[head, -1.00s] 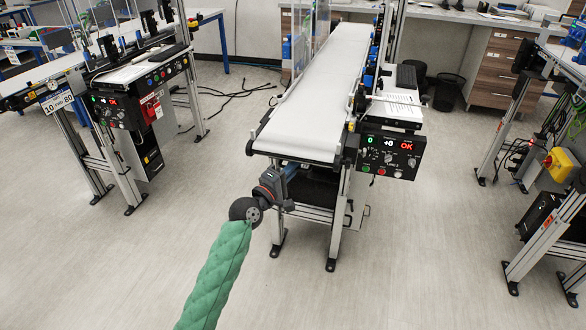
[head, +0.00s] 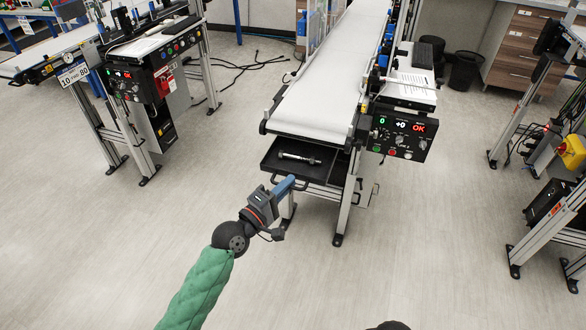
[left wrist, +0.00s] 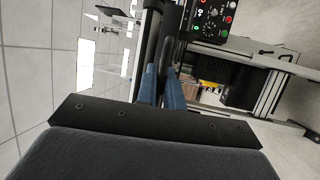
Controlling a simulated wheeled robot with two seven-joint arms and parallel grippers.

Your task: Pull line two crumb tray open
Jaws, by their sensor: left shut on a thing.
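The line two crumb tray (head: 330,172) is a shallow black tray under the front end of the white belt. It is slid out toward me, and its inside shows in the head view, with a small silver and black cylindrical object (head: 299,158) lying in it. My left gripper (head: 289,183) is at the tray's front edge, with its blue fingers shut on the tray handle. In the left wrist view the dark handle bar (left wrist: 168,58) runs between the blue fingers (left wrist: 162,88). The fingers hide part of the handle. My right gripper is not in view.
The line two conveyor (head: 329,75) stands above the tray, with its control box (head: 398,135) at the right and metal legs (head: 346,205) below. Another conveyor station (head: 150,75) stands at the left. The floor in front is clear.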

